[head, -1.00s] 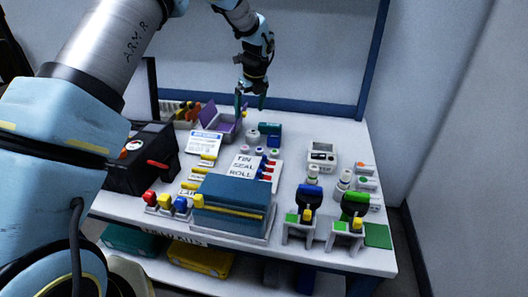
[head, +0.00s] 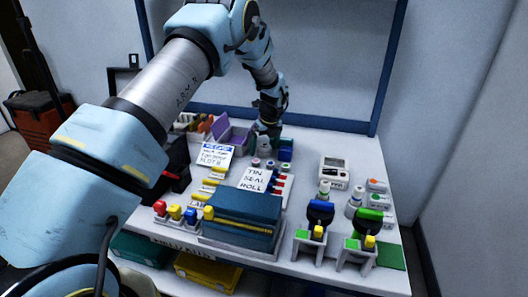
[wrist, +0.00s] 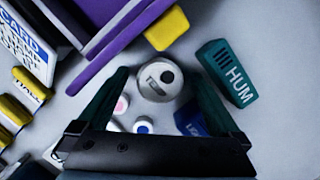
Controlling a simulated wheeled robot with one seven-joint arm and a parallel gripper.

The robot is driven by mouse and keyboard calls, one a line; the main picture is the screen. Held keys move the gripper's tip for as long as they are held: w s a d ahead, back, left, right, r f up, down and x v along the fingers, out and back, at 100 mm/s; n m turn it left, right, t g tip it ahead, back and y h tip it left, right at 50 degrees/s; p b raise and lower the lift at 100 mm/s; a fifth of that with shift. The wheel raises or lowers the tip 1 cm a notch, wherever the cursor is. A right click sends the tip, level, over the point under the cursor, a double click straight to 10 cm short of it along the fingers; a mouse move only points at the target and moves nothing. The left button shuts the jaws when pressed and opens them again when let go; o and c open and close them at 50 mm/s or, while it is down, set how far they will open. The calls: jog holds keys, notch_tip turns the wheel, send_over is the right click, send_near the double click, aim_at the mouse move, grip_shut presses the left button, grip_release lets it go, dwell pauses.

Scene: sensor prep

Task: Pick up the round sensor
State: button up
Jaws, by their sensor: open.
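The round sensor (wrist: 155,82) is a pale grey cylinder with a dark round spot and partly legible lettering on top, seen from above in the wrist view. My gripper (wrist: 160,64) is open, with its dark green fingers on either side of the sensor and a gap visible beside it. Whether the fingertips are down at the sensor's height I cannot tell. In the head view my gripper (head: 267,130) is low over the back of the table, and it largely hides the sensor there.
A teal HUM block (wrist: 228,72) stands just right of the right finger, with a blue block (wrist: 190,118) nearer. A purple open box (wrist: 100,45) and a yellow block (wrist: 167,28) lie left and beyond. Small white round pieces (wrist: 143,125) sit close to the gripper's base.

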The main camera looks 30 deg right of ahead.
jog(key=shift+f, duration=0.3)
jog(key=shift+w, duration=0.1)
jog(key=c, duration=1.3)
